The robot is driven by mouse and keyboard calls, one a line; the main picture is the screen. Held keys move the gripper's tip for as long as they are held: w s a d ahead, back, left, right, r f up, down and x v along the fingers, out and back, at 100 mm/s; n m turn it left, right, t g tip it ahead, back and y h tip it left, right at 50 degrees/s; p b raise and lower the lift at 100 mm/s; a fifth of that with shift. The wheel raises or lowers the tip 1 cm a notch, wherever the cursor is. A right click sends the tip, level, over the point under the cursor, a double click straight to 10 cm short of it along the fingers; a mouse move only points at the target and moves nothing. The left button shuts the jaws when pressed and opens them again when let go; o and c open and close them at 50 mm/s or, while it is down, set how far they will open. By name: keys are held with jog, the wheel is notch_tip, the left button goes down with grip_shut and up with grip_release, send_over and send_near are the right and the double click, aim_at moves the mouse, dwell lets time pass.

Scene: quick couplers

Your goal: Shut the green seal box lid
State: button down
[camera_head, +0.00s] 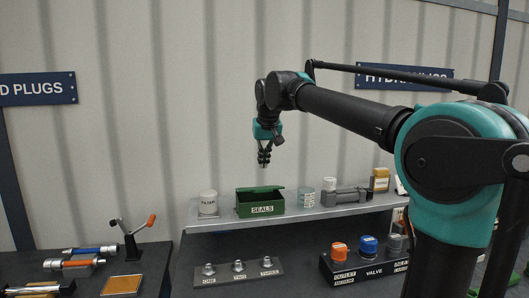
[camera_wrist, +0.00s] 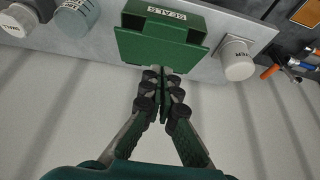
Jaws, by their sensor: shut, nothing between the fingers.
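The green seal box (camera_head: 258,208), labelled SEALS, stands on the grey shelf. Its green lid (camera_head: 262,189) shows as a thin raised plate at the top; its exact angle is hard to tell. In the wrist view the lid (camera_wrist: 160,52) is a broad flat panel beside the labelled box wall (camera_wrist: 165,14). My gripper (camera_head: 264,165) is shut and empty, pointing down above the box. In the wrist view its fingertips (camera_wrist: 163,72) are close to the lid's near edge; I cannot tell whether they touch it.
On the shelf (camera_head: 225,218), a white filter cup (camera_head: 208,203) stands left of the box. Below are a rack of fittings (camera_head: 238,274) and a valve block (camera_head: 368,267). The corrugated wall is behind.

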jog(key=x, duration=0.3)
jog(key=shift+f, duration=0.2)
jog(key=shift+s+d+f, duration=0.1)
jog(key=shift+s+f, duration=0.2)
jog(key=shift+f, duration=0.2)
jog(key=shift+s+d+f, duration=0.1)
jog(key=shift+s+f, duration=0.15)
jog(key=shift+f, duration=0.3)
jog(key=shift+s+f, duration=0.2)
jog(key=shift+f, duration=0.4)
jog(key=shift+s+d+f+t, duration=0.1)
jog(key=shift+s+f+t, duration=0.2)
jog(key=shift+f+t, duration=0.15)
jog(key=shift+t+y, duration=0.4)
jog(key=shift+t, duration=0.45)
jog(key=f, duration=0.1)
jog(key=s+f, duration=0.1)
jog(key=f, duration=0.2)
jog(key=shift+s+d+f, duration=0.25)
jog(key=shift+s+f, duration=0.05)
